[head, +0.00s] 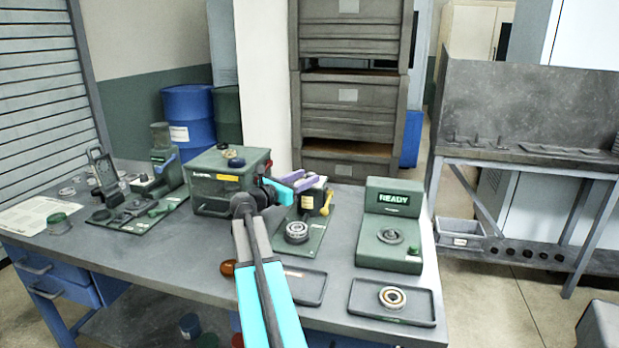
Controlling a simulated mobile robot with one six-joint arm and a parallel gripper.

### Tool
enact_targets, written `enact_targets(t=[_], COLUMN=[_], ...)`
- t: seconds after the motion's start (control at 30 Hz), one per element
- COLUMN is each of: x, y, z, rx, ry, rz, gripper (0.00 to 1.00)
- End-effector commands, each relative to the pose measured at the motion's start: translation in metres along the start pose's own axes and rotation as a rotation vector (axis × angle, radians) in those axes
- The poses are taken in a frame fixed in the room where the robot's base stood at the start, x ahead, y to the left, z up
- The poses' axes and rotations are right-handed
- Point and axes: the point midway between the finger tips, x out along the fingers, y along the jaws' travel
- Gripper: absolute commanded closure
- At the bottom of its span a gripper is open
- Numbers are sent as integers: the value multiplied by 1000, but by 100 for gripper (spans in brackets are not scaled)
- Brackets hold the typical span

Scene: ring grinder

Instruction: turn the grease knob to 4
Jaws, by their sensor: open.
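My gripper (308,180) has purple fingers and is open. It reaches to the right over a small dark unit (315,201) with a yellow lever (327,199) on its right side. A ring-shaped bearing (297,231) sits on the green base plate in front of this unit. The fingers cover part of the unit's top, and I cannot make out a grease knob or its numbers there. Left of it, a green box (212,190) with a yellow label carries a dark knob (236,162) and a pale knob on top. My arm hides part of that box's right side.
A green machine (388,235) with a lit READY display stands to the right. In front of it, a tray (421,309) holds a bearing (392,298). Another tray (312,286) lies beside my arm. Several green fixtures crowd the bench's left. Bare bench (140,262) shows at front left.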

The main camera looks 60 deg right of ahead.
Motion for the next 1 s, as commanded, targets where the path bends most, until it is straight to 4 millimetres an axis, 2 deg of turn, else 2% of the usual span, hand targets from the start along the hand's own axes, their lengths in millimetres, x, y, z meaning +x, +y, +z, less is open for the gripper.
enact_targets(t=[0.4,0.6,0.8,1.0], x=[-69,-95,-107,-108], y=[0,0,0,0], z=[0,0,0,1], rx=[0,0,0,0], ry=[-1,-1,-1,-1], rz=[3,1,1,0], gripper=[56,56,56,56])
